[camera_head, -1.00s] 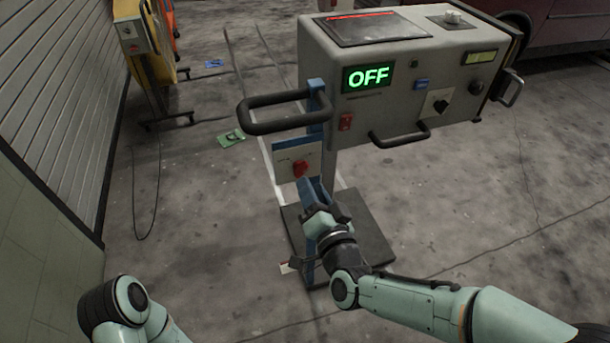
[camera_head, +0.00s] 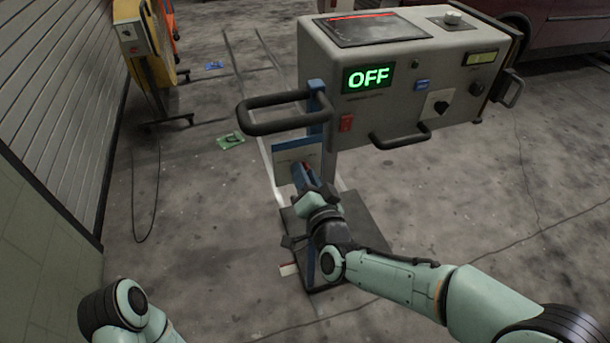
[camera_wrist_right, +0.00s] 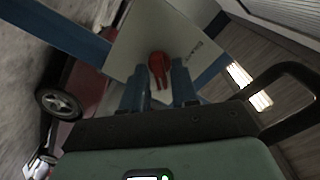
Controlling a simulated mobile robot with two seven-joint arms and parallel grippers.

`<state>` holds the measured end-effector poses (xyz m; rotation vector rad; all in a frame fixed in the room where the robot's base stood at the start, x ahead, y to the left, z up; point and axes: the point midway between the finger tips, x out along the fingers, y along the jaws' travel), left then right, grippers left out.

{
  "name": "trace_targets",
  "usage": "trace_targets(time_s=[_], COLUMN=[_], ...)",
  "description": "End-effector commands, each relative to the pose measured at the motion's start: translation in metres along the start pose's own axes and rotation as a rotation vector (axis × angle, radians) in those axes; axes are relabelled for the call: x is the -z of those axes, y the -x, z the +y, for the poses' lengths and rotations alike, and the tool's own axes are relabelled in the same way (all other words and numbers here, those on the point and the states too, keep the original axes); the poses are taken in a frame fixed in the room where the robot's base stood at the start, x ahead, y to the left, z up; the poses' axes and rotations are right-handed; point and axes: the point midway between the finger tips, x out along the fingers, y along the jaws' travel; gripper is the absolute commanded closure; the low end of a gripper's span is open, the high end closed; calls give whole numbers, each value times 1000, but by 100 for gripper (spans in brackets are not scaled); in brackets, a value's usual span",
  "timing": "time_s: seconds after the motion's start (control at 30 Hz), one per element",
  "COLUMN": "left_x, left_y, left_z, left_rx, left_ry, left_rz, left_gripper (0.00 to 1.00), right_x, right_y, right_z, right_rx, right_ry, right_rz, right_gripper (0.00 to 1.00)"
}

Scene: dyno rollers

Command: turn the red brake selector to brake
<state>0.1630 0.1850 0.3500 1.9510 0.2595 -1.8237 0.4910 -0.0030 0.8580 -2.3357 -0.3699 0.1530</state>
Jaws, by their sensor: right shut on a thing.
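The red brake selector (camera_wrist_right: 160,66) sits on a pale plate (camera_wrist_right: 180,28) in the right wrist view. The plate also shows in the head view (camera_head: 290,160), on the blue post under the grey console. My right gripper (camera_wrist_right: 158,82) is shut on the selector, with one blue finger on each side of it. The selector's exact angle is hard to read. My left arm shows at the bottom left, but its gripper is out of view.
The grey console (camera_head: 350,110) reads OFF and overhangs the plate. A dark handle (camera_head: 270,113) juts left above the plate. Another handle (camera_head: 398,136) is on the console front. The stand's base plate (camera_head: 365,245) lies below my right arm. Floor on the left is mostly open.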

Motion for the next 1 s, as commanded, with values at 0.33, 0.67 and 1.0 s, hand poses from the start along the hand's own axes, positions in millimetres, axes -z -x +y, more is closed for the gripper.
trace_targets(time_s=[0.33,0.67,1.0], left_x=[7,23,42], left_y=[6,20,39], left_z=[6,20,37], left_rx=[-11,-36,-68], left_ry=[-7,-21,-38], left_rz=[24,81,150], left_gripper=[53,53,53], right_x=[1,0,-1], right_y=[0,0,0], right_z=[-1,-3,-4], right_rx=[0,0,0], right_ry=[122,410,734], right_rz=[1,-1,-1], right_gripper=[100,100,100])
